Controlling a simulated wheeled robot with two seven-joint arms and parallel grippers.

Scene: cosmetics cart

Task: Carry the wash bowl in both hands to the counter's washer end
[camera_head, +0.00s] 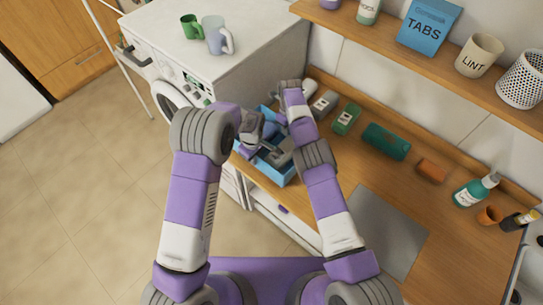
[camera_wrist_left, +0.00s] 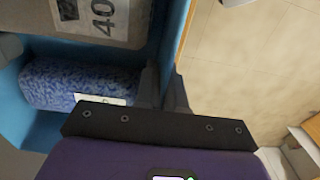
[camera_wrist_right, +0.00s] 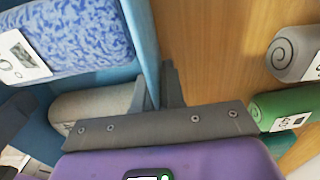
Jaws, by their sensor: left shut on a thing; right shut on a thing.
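The wash bowl is a blue rectangular tub (camera_head: 284,174) on the wooden counter at the washer side, mostly hidden by my arms in the head view. My left gripper (camera_wrist_left: 165,90) is shut on one blue side wall (camera_wrist_left: 173,35) in the left wrist view. My right gripper (camera_wrist_right: 160,88) is shut on the opposite wall (camera_wrist_right: 142,35) in the right wrist view. Whether the tub touches the counter I cannot tell.
The white washer (camera_head: 265,55) stands beyond the tub, with a green mug (camera_head: 191,27) and a pale mug (camera_head: 215,38) on top. Rolled cloths, including a green one (camera_head: 346,119) and a teal one (camera_head: 386,141), lie along the wall. A grey mat (camera_head: 378,230) lies nearer on the counter.

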